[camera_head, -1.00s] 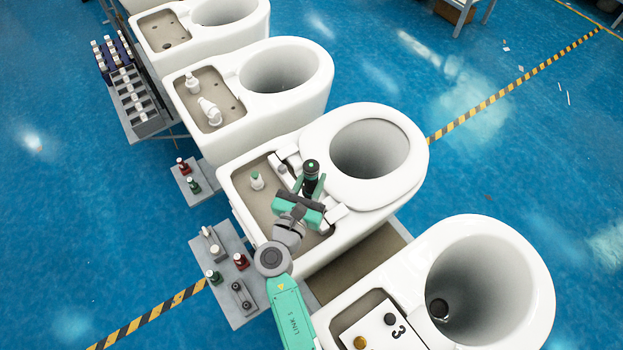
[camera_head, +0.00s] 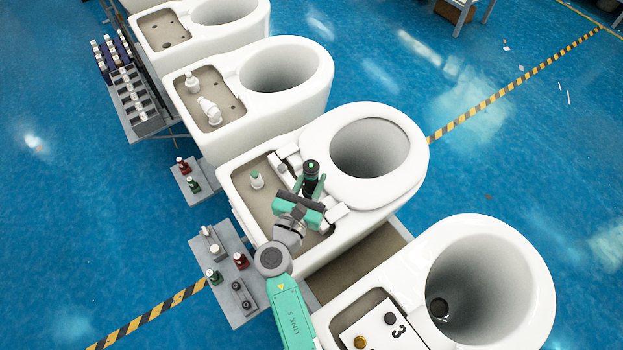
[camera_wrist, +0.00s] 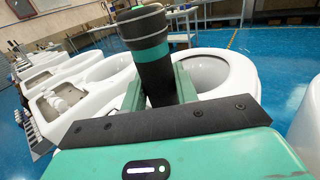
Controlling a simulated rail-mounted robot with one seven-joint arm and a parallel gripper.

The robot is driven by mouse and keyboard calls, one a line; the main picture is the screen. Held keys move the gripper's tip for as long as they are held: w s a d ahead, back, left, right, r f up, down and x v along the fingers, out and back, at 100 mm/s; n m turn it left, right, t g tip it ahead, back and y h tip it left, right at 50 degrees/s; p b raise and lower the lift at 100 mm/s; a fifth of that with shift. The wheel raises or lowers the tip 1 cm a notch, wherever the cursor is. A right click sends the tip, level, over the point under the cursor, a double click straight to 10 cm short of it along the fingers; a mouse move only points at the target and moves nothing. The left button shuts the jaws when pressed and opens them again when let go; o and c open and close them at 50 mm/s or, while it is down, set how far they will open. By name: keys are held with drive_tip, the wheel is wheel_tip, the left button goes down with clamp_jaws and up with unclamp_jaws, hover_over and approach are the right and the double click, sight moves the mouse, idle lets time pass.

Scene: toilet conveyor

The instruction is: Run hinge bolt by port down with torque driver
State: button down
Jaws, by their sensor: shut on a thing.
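The torque driver (camera_head: 311,172) is a black cylinder with a teal band and stands roughly upright. My gripper (camera_head: 311,186) is shut on it; the driver (camera_wrist: 148,50) also shows between the green fingers in the wrist view. It is over the hinge side of the toilet (camera_head: 350,255), beside the white seat (camera_head: 408,170). White hinge blocks (camera_head: 336,212) lie along the seat's tank-side edge, with a small grey round piece (camera_head: 283,168) at the far one. The driver's lower tip and any bolt beneath it are hidden.
Other toilets stand on both sides; the nearer one bears a plate marked 3 (camera_head: 378,328). A grey tray (camera_head: 228,262) with red, green and dark parts lies left of my arm. A smaller tray (camera_head: 190,184) and a parts rack (camera_head: 137,105) are farther back.

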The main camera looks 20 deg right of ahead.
drive_tip(key=shift+f+b, duration=0.75)
drive_tip(key=shift+f, duration=0.3)
idle(0.8)
drive_tip(key=shift+r+p, duration=0.1)
drive_tip(key=shift+p, duration=0.25)
idle(0.6)
idle(1.0)
